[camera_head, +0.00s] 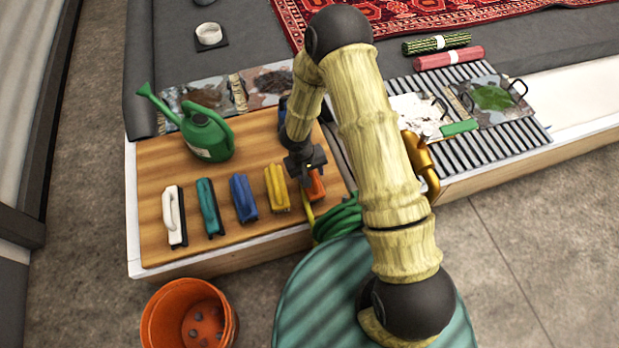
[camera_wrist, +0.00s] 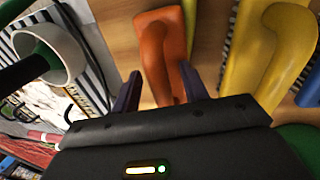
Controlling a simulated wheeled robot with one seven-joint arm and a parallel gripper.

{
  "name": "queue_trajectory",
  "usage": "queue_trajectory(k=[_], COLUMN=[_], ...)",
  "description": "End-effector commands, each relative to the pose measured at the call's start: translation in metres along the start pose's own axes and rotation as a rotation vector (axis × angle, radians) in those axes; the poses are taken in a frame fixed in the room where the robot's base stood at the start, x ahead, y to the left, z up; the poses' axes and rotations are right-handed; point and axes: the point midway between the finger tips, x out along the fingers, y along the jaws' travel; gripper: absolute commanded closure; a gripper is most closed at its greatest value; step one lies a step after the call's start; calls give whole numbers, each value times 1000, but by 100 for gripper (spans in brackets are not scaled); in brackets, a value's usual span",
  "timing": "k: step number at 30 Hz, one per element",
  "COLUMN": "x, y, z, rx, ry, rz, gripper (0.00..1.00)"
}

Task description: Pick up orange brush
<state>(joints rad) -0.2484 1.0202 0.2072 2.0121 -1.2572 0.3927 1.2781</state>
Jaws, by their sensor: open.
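The orange brush (camera_head: 317,186) lies on the wooden board at the right end of a row of brushes. My arm partly hides it in the head view. In the wrist view the orange brush (camera_wrist: 163,55) shows its curved handle pointing down the picture toward the jaws. My gripper (camera_wrist: 157,88) is open, with one dark finger on each side of the handle's lower end. Nothing is visibly clamped. In the head view my gripper (camera_head: 306,172) is just above the orange brush; I cannot tell whether it touches.
A yellow brush (camera_head: 277,188) lies close beside it, then blue (camera_head: 243,198), teal (camera_head: 208,206) and white (camera_head: 174,216) brushes. A green watering can (camera_head: 205,135) stands behind. A coiled green hose (camera_head: 338,219) lies at the board's right edge. An orange bucket (camera_head: 150,325) stands in front.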

Motion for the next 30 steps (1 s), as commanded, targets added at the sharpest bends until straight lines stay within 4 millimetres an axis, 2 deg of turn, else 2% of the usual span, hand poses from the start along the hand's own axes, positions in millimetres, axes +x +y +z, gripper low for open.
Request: queue_trajectory(k=[3,10,22,26,30], x=[0,0,-5,-20,-47], y=[0,0,1,4,9], z=[0,0,0,0,-1], rx=[0,0,1,1,2], ry=[0,0,1,2,3], rz=[0,0,0,0,0], gripper=[56,100,100,100,100])
